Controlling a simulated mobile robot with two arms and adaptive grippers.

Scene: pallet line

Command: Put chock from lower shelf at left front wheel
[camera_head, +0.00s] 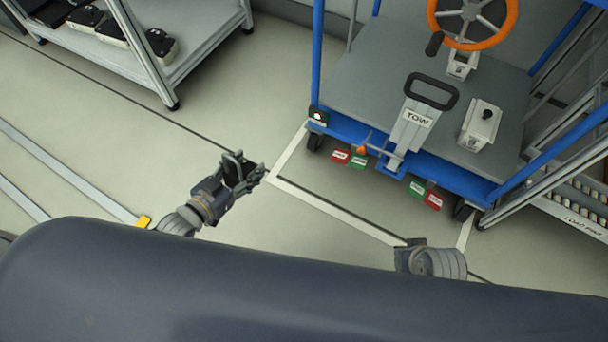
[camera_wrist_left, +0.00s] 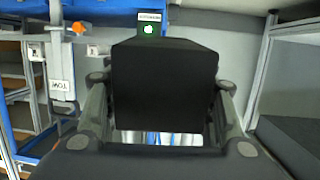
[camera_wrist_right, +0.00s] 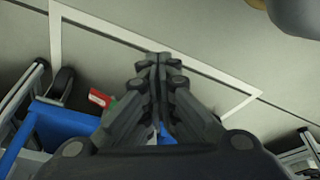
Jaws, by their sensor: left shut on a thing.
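My left gripper (camera_head: 250,176) is shut on a black chock (camera_wrist_left: 165,85), held above the floor to the left of the blue cart (camera_head: 440,165). The chock fills the middle of the left wrist view and hides what is straight behind it. In the head view, one cart wheel (camera_head: 315,142) shows at the cart's near left corner and another wheel (camera_head: 463,210) at its near right corner. My right gripper (camera_wrist_right: 160,62) is shut with its fingertips together and nothing visible between them. In the head view it is mostly hidden behind its own wrist.
A metal shelf rack (camera_head: 205,50) with several black-and-beige items stands at the upper left. White floor lines (camera_head: 335,210) run in front of the cart. The cart carries a TOW handle (camera_head: 415,120) and an orange steering wheel (camera_head: 432,14). Floor between rack and cart is clear.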

